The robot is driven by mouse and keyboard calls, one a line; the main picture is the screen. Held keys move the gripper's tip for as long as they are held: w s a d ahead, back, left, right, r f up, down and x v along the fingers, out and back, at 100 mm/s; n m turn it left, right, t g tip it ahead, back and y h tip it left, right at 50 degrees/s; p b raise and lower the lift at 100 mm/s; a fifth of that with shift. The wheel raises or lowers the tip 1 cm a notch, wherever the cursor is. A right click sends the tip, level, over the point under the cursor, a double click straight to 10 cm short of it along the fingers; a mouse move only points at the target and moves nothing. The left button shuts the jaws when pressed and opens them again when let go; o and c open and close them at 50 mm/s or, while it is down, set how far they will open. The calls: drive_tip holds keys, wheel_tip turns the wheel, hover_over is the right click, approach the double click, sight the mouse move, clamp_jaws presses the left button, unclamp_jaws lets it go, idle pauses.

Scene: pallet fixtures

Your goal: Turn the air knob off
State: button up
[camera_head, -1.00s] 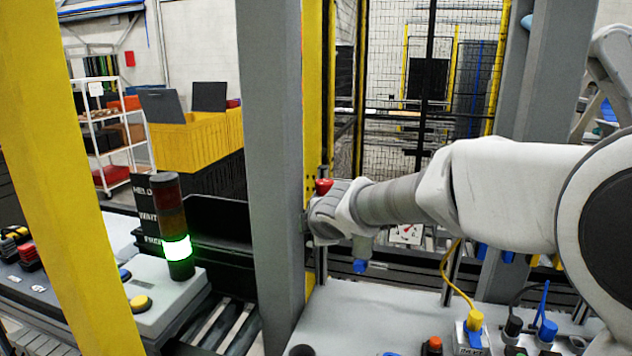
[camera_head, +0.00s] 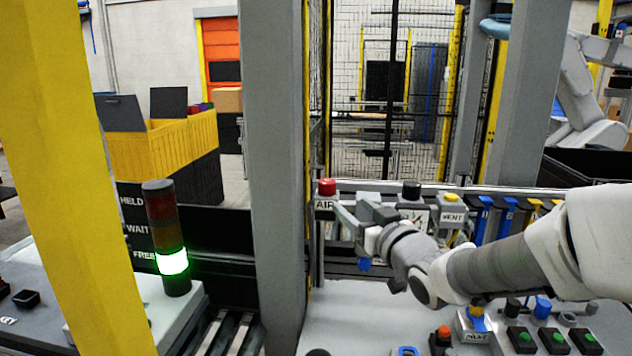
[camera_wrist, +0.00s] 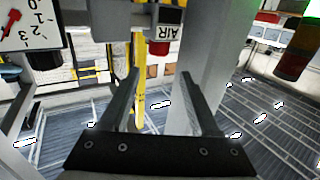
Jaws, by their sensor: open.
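The air knob is a red cap (camera_head: 327,187) on a grey block with an AIR label (camera_head: 324,204), just right of the grey post in the head view. In the wrist view the picture is upside down; the red knob (camera_wrist: 158,47) and AIR label (camera_wrist: 169,32) show ahead, between the finger lines. My gripper (camera_head: 352,212) is just right of and slightly below the knob in the head view, apart from it as far as I can tell. In the wrist view my gripper (camera_wrist: 163,78) has its two fingers wide apart with nothing between them.
A grey post (camera_head: 275,170) stands close left of the knob. A dial gauge (camera_wrist: 30,25), a black knob (camera_head: 412,190) and a yellow VENT knob (camera_head: 451,198) are on the same rail. A light tower (camera_head: 167,235) glows green at left.

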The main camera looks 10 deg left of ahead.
sight(322, 179)
drive_tip(key=b+x, duration=0.2)
drive_tip(key=x, duration=1.5)
drive_tip(key=shift+w+d+r, duration=0.1)
drive_tip(key=shift+w, duration=0.1)
clamp_jaws()
